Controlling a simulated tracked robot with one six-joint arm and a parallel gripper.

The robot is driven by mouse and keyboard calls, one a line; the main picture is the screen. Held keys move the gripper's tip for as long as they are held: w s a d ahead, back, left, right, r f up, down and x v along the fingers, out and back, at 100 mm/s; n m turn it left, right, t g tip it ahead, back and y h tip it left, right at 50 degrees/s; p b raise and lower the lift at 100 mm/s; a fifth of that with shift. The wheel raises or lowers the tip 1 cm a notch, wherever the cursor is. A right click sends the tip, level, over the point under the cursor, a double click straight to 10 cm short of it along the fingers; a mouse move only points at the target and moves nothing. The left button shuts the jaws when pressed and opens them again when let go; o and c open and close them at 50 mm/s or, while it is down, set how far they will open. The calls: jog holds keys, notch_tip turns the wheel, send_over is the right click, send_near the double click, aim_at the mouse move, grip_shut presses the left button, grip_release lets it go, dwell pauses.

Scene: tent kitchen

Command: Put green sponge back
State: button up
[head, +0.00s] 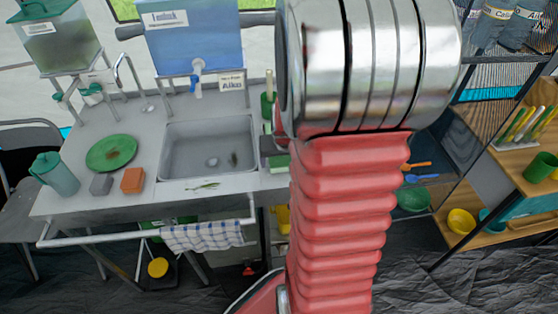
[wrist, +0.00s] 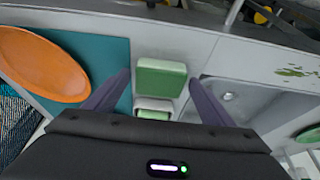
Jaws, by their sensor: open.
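The green sponge (wrist: 160,78) shows in the wrist view as a green block on the pale counter beside the sink. A small patch of green also shows in the head view (head: 281,162), right of the sink and partly behind my arm; it is probably the same sponge. My gripper (wrist: 158,77) is open, with its two purple fingers to the left and right of the green sponge in the picture. I cannot tell how far above it they are. A small white and green item (wrist: 153,108) lies just nearer the gripper's body, partly hidden.
The sink (head: 212,147) has scraps at its front edge. Left of it are a grey block (head: 101,184), an orange block (head: 132,180), a green plate (head: 111,153) and a teal jug (head: 55,174). The wrist view shows an orange dish (wrist: 40,65) on a teal surface (wrist: 95,55).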

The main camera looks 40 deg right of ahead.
jog(key=v, duration=1.2)
dwell(0.3)
jog(key=shift+r, duration=0.1)
dwell(0.3)
jog(key=s+a+r+n+y, duration=0.1)
jog(key=s+a+r+n, duration=0.1)
jog(key=a, duration=0.6)
jog(key=s+a+r+n+t, duration=0.1)
jog(key=s+a+r+n, duration=0.1)
jog(key=a, duration=0.6)
jog(key=s+a+r+n+t+y, duration=0.1)
jog(key=a+r, duration=0.3)
jog(key=a, duration=0.5)
jog(key=shift+s+r+n+y, duration=0.3)
jog(key=shift+s+n, duration=0.15)
jog(key=shift+n, duration=0.45)
